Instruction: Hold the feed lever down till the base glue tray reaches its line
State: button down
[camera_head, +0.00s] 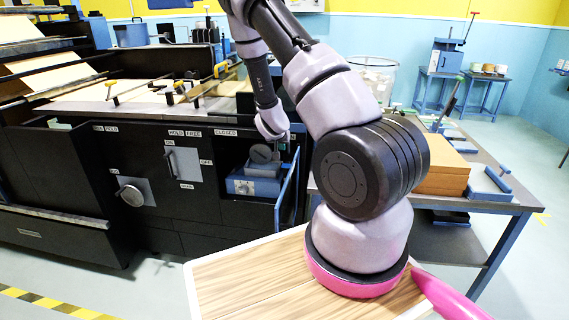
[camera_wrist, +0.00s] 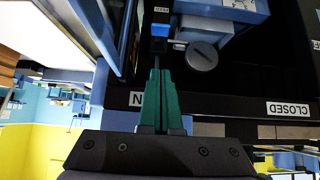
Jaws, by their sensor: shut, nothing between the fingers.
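My gripper (camera_wrist: 159,72) shows in the wrist view with its two green fingers shut together and nothing between them. Its tips are close to a small dark and blue part (camera_wrist: 160,32) under a small white label, which may be the feed lever; I cannot tell whether they touch. Beside it is a blue unit (camera_wrist: 222,10) with a round dark grey knob or cap (camera_wrist: 201,55). In the head view the blue unit (camera_head: 241,186) sits in an open bay of the black machine. The glue level and its line cannot be made out.
An open blue-edged door (camera_head: 285,190) stands at the bay's right side, close to my wrist; it also shows in the wrist view (camera_wrist: 105,30). A lever plate (camera_head: 183,163) and a round knob (camera_head: 131,195) are on the machine front. A bench with boxes (camera_head: 440,178) is at right.

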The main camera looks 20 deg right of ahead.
send_over(286, 164)
jog(key=s+a, duration=0.2)
jog(key=s, duration=0.1)
notch_tip(286, 164, down, 7)
notch_tip(286, 164, down, 3)
jog(key=shift+w+r, duration=0.1)
jog(key=shift+w, duration=0.05)
jog(key=shift+f, duration=0.6)
